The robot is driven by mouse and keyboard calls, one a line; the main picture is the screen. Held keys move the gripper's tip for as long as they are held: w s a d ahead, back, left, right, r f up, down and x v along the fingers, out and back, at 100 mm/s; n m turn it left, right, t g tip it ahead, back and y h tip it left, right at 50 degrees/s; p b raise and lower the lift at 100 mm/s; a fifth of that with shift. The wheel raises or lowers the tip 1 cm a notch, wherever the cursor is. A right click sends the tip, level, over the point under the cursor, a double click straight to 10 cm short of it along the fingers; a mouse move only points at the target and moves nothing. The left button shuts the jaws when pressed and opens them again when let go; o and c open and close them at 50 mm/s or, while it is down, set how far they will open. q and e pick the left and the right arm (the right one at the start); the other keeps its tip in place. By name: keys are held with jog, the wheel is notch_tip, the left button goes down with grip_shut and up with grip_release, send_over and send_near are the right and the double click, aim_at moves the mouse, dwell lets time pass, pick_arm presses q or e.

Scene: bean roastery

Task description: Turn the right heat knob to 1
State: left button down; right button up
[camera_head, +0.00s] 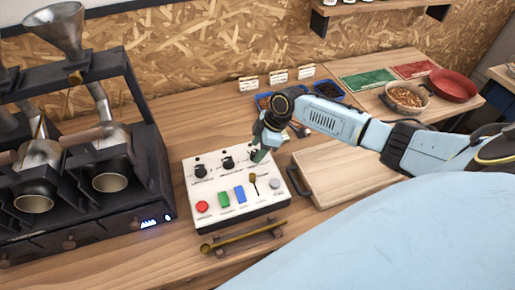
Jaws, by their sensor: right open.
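The white control panel (216,187) stands on the wooden counter. Two black knobs show on its upper part, a left one (200,170) and one further right (228,163). My right gripper (260,154) is open above the panel's upper right corner, to the right of these knobs. The gripper hides that corner, so I cannot tell whether another knob lies under it or whether it touches anything. Knob markings are too small to read. My left gripper is not in view.
The panel also has a red button (202,206), green (224,199) and blue (240,194) switches, a small upright lever (254,183) and a grey button (275,184). A brass-coloured bar (243,238) lies in front. A roaster (80,165) stands left, a wooden board (340,182) right.

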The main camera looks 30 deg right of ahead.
jog(key=v, duration=1.2)
jog(key=shift+r, duration=0.15)
jog(key=shift+s, duration=0.1)
